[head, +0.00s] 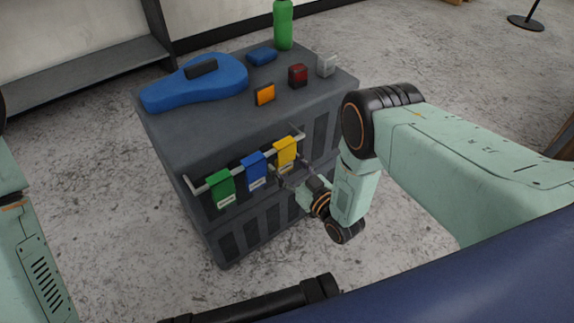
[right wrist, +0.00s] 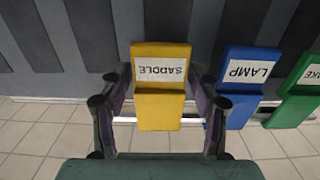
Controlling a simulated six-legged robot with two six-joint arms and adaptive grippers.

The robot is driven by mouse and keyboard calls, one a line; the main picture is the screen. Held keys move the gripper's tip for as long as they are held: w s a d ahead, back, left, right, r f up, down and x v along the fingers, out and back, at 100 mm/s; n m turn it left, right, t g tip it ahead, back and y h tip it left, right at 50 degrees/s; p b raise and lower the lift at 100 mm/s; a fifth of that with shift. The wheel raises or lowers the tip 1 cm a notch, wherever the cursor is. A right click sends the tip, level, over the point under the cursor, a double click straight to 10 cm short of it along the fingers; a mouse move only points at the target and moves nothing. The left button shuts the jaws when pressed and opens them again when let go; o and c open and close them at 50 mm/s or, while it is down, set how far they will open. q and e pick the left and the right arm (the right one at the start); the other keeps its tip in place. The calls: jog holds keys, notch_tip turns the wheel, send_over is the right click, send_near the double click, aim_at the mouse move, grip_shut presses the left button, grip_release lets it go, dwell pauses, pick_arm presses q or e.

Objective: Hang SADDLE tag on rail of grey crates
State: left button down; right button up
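The yellow SADDLE tag (head: 287,152) is at the right end of the rail (head: 238,172) on the front of the grey crates (head: 180,128). In the right wrist view the SADDLE tag (right wrist: 160,88) shows its label upside down, with the rail (right wrist: 250,103) running behind the tags. My right gripper (head: 293,168) is in front of the tag. Its fingers (right wrist: 160,82) stand on either side of the tag, with narrow gaps visible. The tag's hook is hidden. My left gripper is out of view; only part of the left arm shows.
A blue LAMP tag (head: 254,170) and a green tag (head: 220,188) hang left of the yellow one. On the crate top are a blue case (head: 195,83), an orange block (head: 265,94), a red block (head: 298,75) and a green bottle (head: 283,25).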

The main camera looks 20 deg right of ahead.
jog(key=shift+o, duration=1.2)
jog(key=v, duration=1.2)
jog(key=x, duration=1.2)
jog(key=shift+w+r, duration=0.1)
jog(key=shift+r+p, duration=0.55)
jog(key=shift+f, duration=0.15)
